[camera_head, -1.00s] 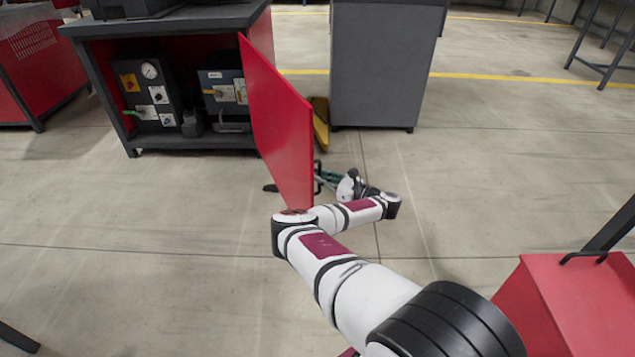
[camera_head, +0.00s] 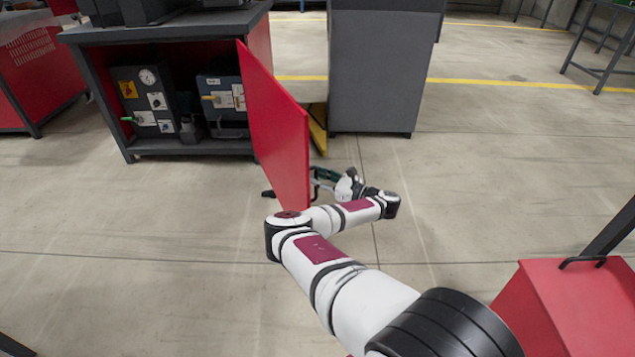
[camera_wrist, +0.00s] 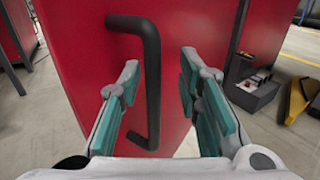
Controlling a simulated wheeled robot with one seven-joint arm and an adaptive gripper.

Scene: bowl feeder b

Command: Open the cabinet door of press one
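The red cabinet door (camera_head: 280,135) of the press stand stands swung wide open toward me, leaving the cabinet's inside in view. Its black bar handle (camera_wrist: 150,75) is upright on the red door face in the wrist view. My gripper (camera_wrist: 160,85) is open, with teal-padded fingers on the left and right of the handle. Gaps show between the handle and both fingers. In the head view my gripper (camera_head: 325,178) is low beside the door, partly hidden by it. The press on top (camera_head: 135,8) is cut off by the frame edge.
Inside the cabinet (camera_head: 185,148) are dark control boxes with a gauge. A grey cabinet (camera_head: 380,70) and a yellow piece (camera_head: 318,128) stand right of the door. A red box (camera_head: 575,300) is close at the lower right. Floor left of my arm is clear.

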